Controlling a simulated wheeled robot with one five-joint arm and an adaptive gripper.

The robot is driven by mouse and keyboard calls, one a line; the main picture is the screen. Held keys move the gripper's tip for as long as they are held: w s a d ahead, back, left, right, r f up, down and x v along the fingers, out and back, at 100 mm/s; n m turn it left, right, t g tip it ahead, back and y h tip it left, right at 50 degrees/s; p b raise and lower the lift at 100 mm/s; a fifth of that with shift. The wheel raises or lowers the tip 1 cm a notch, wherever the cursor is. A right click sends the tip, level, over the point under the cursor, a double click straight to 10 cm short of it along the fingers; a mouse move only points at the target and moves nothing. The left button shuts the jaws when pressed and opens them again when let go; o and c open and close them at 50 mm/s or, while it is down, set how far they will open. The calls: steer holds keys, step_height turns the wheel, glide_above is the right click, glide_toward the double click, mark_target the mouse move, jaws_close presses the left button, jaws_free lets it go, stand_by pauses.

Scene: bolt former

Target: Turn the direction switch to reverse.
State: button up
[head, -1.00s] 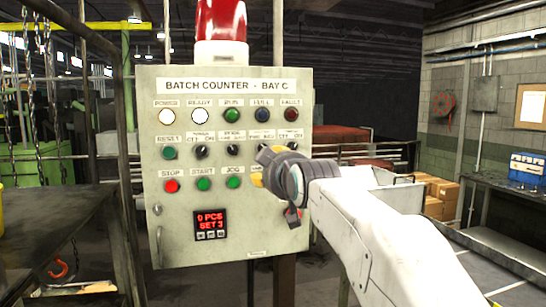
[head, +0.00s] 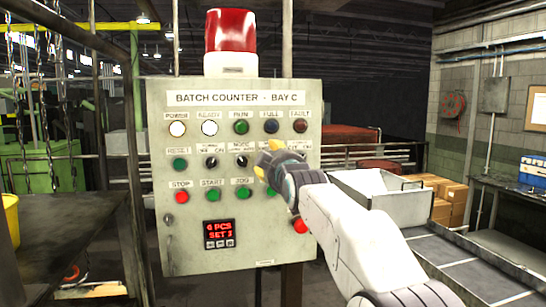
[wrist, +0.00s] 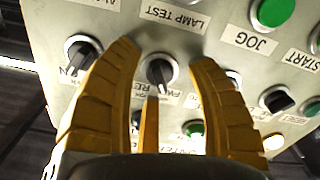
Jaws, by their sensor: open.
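The direction switch (wrist: 160,72) is a black rotary knob on a pale round base, with a partly hidden FWD/REV label beside it. It shows between my fingertips in the wrist view. In the head view my gripper (head: 267,168) is in front of the right part of the knob row and covers the switch.
The grey control panel (head: 190,245) carries lamps, push buttons and other knobs. Another black knob (wrist: 83,58) sits left of my fingers in the wrist view. A red button (head: 300,226) is just below my arm. A red beacon (head: 231,32) stands on top.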

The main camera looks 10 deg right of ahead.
steer(key=shift+w, duration=0.15)
jaws_close()
stand_by(0.6)
